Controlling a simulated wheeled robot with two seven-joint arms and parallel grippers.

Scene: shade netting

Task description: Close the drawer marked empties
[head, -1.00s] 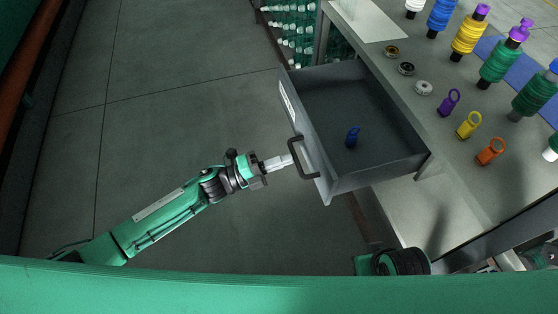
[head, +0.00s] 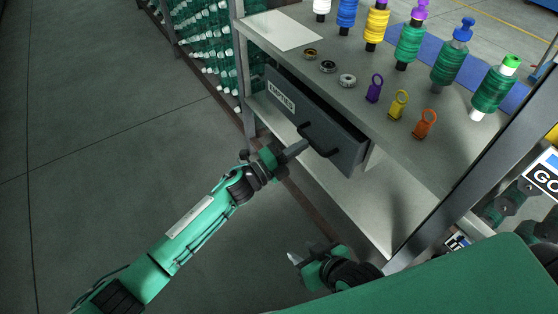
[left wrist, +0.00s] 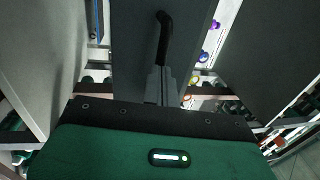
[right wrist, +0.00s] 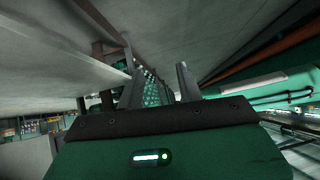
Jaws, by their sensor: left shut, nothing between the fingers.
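The grey drawer (head: 335,129) with a white label, small but seemingly reading empties (head: 282,95), sits under the tabletop. Its front stands a little out from the cabinet; a strip of its side shows at the right end. The inside is hidden. Its dark handle (head: 318,141) also shows in the left wrist view (left wrist: 164,38). My left gripper (head: 299,147) is shut and empty, its tips at the drawer front beside the handle; contact is hard to tell. My right gripper (head: 294,257) is open and empty, low near the bench's front, away from the drawer.
The grey workbench top (head: 300,54) holds several thread spools, clips and rings, including a purple clip (head: 375,88) and an orange clip (head: 426,123). A lower shelf (head: 345,205) lies beneath the drawer. A bench post (head: 470,165) stands at the right. Floor at left is clear.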

